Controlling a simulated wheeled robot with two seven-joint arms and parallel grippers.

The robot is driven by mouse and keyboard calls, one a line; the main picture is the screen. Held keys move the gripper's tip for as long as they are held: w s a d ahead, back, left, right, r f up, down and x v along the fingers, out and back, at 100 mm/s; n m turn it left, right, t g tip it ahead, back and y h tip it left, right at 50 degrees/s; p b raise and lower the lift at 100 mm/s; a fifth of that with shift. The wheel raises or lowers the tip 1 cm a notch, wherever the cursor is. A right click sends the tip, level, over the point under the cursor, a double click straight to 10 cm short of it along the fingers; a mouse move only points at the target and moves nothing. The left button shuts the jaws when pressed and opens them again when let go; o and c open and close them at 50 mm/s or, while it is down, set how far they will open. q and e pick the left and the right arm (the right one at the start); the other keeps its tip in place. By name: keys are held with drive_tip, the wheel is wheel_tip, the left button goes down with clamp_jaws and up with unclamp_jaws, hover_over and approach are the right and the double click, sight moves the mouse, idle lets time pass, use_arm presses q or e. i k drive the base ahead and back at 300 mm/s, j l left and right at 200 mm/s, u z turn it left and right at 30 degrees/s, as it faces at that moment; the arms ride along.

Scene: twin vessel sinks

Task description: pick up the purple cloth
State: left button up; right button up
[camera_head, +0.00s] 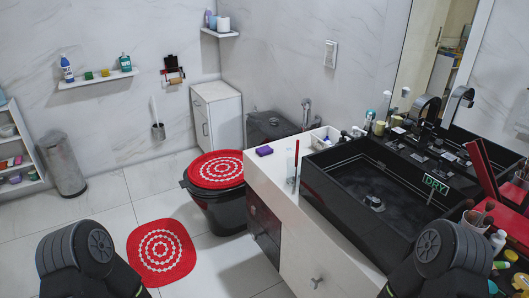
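The purple cloth (264,151) is a small folded block lying on the back left corner of the white counter (268,172). Nothing covers it, and no gripper is near it. Parts of my two arms show at the bottom left and bottom right of the head view. Both grippers are outside the picture.
The black sink (345,185) fills the counter's right side, with a red stick-like item (296,160) standing left of it. A black toilet with a red lid cover (216,169) stands left of the counter. A red mat (161,251) lies on the floor.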

sight(263, 150)
drive_tip(key=i+j+u, duration=0.2)
drive_tip(key=i+u, duration=0.25)
drive_tip(key=i, duration=0.4)
drive_tip(key=i+u, duration=0.4)
drive_tip(key=i, duration=0.5)
